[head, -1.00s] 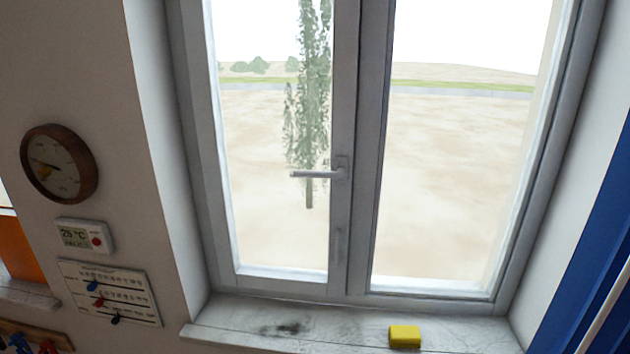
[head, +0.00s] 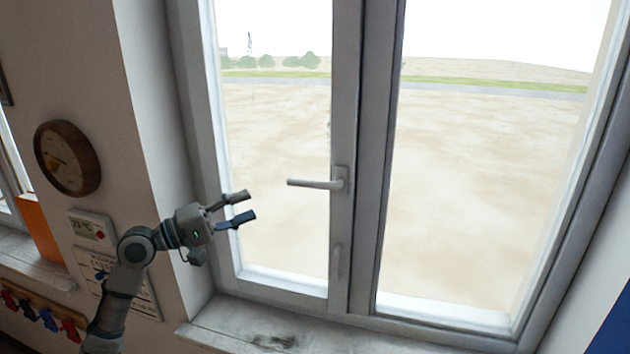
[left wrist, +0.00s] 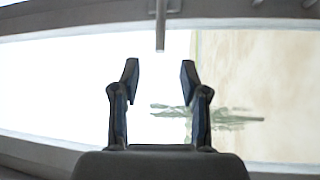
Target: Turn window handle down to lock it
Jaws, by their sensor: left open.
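The window handle (head: 316,184) is a light grey lever on the middle frame. It points left, nearly horizontal, from its mount on the closed-looking window (head: 344,230). My left gripper (head: 252,206) is open and empty, to the left of the handle and slightly lower in the head view, apart from it. In the left wrist view the handle (left wrist: 160,28) shows at the top, ahead of and between the two fingers of my left gripper (left wrist: 158,82). My right gripper is not in view.
The stone sill (head: 290,330) runs below the window. Several hooks (head: 40,315) sit at lower left. The space before the panes is clear.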

